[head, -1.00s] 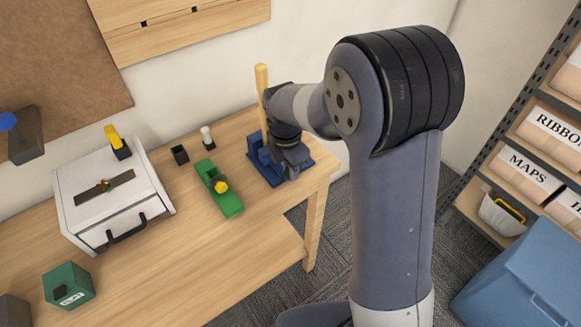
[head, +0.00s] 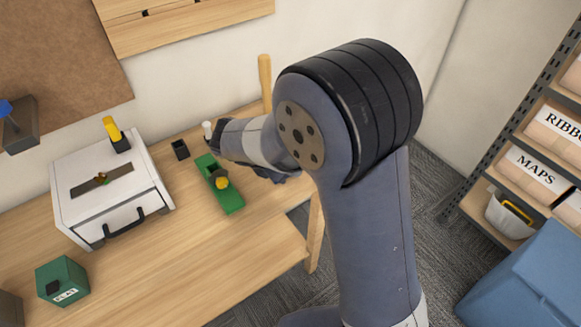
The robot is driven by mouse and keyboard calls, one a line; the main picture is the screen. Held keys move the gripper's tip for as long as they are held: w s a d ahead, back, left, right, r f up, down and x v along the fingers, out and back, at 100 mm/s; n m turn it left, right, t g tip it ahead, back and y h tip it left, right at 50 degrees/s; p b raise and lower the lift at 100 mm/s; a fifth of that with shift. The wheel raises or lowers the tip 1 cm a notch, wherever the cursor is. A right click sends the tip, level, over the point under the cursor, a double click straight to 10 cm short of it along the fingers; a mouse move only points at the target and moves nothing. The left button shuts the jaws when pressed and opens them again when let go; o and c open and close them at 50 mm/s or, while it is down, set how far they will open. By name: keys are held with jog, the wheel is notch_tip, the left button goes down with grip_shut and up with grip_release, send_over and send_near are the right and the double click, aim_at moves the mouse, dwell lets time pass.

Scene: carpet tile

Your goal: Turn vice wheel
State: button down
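The vice is hidden behind my arm in the head view, and its wheel cannot be seen. An upright wooden rod (head: 265,82) sticks up behind my forearm, where the vice stands. My forearm reaches left over the right end of the workbench (head: 180,262), and its dark wrist is near the green plane. My gripper's fingers cannot be made out; a dark part shows under the forearm, but I cannot tell what it is.
A green plane (head: 222,186) with a yellow knob lies just left of my wrist. A small black holder (head: 180,150) and a white-topped peg (head: 207,130) stand behind it. A white box (head: 110,190) and green block (head: 62,282) are further left.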

dwell(0.5)
jog(key=c, duration=1.4)
grip_release()
jog(key=shift+o, duration=0.2)
jog(key=v, duration=1.1)
jog(key=shift+f, duration=0.15)
